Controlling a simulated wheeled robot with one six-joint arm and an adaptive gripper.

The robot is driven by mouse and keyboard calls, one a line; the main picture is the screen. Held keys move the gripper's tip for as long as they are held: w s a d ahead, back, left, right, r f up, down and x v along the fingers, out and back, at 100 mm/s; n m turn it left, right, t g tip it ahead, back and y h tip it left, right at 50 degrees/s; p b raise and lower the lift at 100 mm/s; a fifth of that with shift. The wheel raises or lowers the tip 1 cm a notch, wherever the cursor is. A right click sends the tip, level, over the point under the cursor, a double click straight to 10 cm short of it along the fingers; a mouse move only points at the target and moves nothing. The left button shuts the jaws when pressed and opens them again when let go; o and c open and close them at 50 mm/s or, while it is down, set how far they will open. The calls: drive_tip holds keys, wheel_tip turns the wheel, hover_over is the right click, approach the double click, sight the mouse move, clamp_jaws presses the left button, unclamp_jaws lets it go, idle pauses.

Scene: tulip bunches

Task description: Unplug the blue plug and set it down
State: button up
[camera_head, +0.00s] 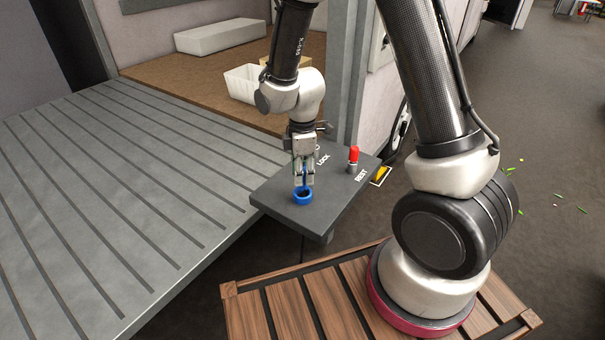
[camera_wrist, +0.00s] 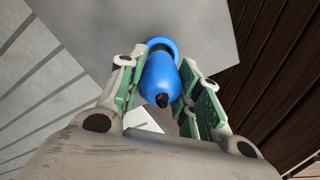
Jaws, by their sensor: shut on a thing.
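My gripper (camera_head: 304,181) points down over the near left part of a dark grey panel (camera_head: 275,188). It is shut on the blue plug (camera_wrist: 159,78), which sits between the green-lined fingers in the wrist view, its small black end toward the camera. A blue ring (camera_head: 303,198) lies on the panel right below the fingertips; it also shows beyond the plug in the wrist view (camera_wrist: 166,42). The plug lines up with the ring, but I cannot tell how deep it sits in it. In the head view the fingers mostly hide the plug.
A red plug (camera_head: 353,158) stands upright on the panel near the word REST. The word LOCK is partly beside my gripper. A grooved grey counter (camera_head: 110,190) lies left. A white crate (camera_head: 243,84) stands behind on a brown shelf. The panel's front right is clear.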

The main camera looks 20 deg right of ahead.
drive_tip(key=shift+r, duration=1.7)
